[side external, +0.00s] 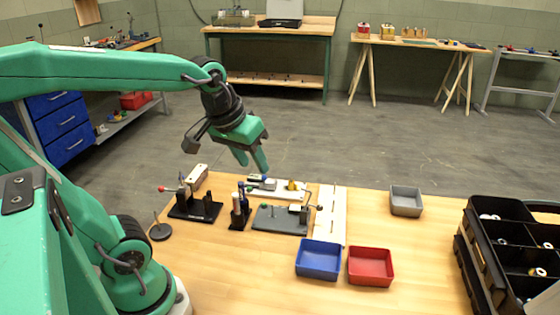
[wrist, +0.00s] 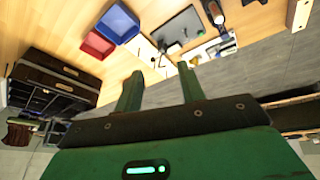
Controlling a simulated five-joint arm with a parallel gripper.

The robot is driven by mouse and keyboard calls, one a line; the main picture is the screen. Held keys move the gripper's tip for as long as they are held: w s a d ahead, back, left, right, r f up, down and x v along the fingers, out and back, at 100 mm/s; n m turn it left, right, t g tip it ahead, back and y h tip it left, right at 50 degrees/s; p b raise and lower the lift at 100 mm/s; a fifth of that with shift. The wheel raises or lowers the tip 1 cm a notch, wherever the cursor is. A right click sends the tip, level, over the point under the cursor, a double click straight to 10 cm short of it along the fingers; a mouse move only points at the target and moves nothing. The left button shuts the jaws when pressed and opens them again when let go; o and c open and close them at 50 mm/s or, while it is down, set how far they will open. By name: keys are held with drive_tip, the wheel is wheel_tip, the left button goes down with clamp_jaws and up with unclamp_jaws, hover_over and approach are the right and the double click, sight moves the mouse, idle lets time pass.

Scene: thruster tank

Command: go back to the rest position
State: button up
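My gripper (side external: 252,161) is raised in the air above the far edge of the wooden table (side external: 222,270), near the left fixtures and touching nothing. In the wrist view its two green fingers (wrist: 158,88) stand apart with nothing between them, so it is open and empty. My green arm reaches in from the left. No object is hidden in the grip.
Black-based fixtures (side external: 195,207) and a grey plate fixture (side external: 280,219) stand below my gripper. A blue bin (side external: 319,259), a red bin (side external: 370,267) and a grey bin (side external: 406,200) sit to the right. A black compartment crate (side external: 480,250) stands at far right. The front-left table is clear.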

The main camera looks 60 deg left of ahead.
drive_tip(key=s+d+f+m+t, duration=0.1)
drive_tip(key=s+d+m, duration=0.2)
drive_tip(key=s+m, duration=0.1)
drive_tip(key=shift+s, duration=0.6)
